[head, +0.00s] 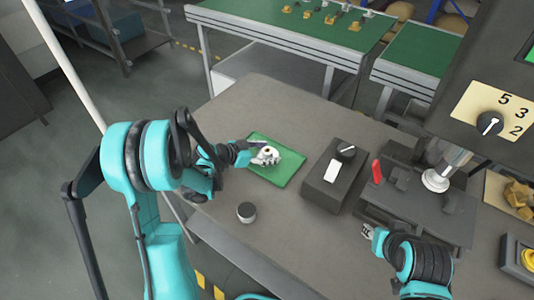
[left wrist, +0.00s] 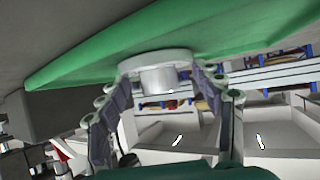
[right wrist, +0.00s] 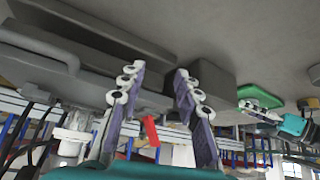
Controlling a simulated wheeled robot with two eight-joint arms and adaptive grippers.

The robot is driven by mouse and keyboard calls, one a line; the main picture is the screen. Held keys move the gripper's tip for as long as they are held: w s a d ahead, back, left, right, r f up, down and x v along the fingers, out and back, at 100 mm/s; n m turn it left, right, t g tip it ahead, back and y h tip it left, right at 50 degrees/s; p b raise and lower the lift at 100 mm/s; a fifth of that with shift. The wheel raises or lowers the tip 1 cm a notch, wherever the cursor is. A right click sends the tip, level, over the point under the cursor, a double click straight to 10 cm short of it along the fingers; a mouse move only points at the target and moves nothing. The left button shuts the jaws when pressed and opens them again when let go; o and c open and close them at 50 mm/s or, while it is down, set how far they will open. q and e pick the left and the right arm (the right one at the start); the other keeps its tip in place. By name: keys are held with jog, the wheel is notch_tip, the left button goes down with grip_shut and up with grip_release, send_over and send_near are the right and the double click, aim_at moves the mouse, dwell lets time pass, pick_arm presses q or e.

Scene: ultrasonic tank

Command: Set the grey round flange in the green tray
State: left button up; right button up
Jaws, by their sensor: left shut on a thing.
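The grey round flange (head: 266,152) is a pale disc with a narrower hub. It is between the fingertips of my left gripper (head: 262,157), over the green tray (head: 285,175). In the left wrist view the flange (left wrist: 156,68) has its broad disc close against the green surface (left wrist: 95,68), hub towards the camera. I cannot tell whether it touches the tray. My left gripper is shut on it. My right gripper (right wrist: 160,85) is open and empty; in the head view it (head: 368,231) is low, near the dark machine base, apart from the tray.
A dark box with a knob (head: 335,180) is right of the tray. A press-like machine (head: 425,200) with a red handle stands farther right. The table behind the tray is clear.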

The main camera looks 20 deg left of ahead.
pick_arm(q)
jog(key=shift+f, duration=0.15)
jog(key=o, duration=1.3)
